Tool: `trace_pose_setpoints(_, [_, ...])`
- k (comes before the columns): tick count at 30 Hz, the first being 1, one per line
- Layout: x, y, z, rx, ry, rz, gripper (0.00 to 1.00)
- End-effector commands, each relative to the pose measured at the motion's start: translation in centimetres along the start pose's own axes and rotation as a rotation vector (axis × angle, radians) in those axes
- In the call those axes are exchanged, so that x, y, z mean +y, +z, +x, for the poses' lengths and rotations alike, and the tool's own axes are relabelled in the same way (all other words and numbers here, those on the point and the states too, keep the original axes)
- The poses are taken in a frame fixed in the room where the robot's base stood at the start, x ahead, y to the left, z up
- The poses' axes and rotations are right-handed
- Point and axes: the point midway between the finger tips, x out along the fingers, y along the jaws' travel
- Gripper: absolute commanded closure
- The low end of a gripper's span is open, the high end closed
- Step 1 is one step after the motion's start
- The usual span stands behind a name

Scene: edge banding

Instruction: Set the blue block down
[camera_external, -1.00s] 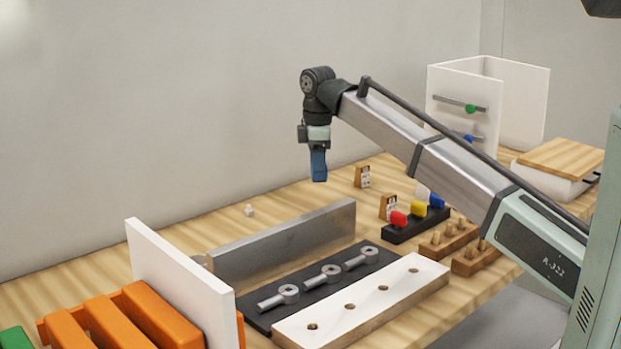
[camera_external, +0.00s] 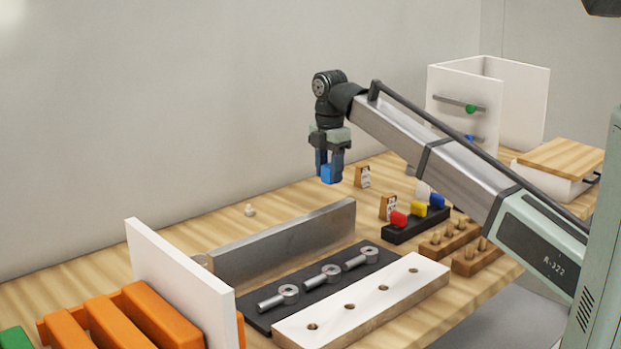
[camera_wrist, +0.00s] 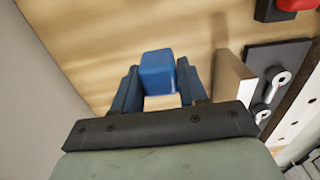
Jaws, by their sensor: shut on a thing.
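The blue block (camera_external: 328,174) is held between the fingers of my gripper (camera_external: 330,168), in the air over the back part of the wooden table. In the wrist view the block (camera_wrist: 158,72) sits between the two dark blue fingertips of my gripper (camera_wrist: 157,88), with bare wood behind it. My gripper is shut on the block, and the block appears clear of the table surface.
A grey metal fence (camera_external: 285,243) stands in front of the block, with a black mat (camera_external: 259,317) holding several eye bolts. A white board with holes (camera_external: 365,305) lies nearer. Small wooden tags (camera_external: 362,177) and a black rack (camera_external: 412,226) with coloured pieces are at right. The back-left table is mostly clear.

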Motion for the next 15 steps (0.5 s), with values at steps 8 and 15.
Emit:
trace_pose_setpoints(8, [-0.1,0.0,4.4,0.000,-0.002,0.001,0.88])
trace_pose_setpoints(15, [-0.1,0.0,6.2,0.000,-0.001,0.002,0.88])
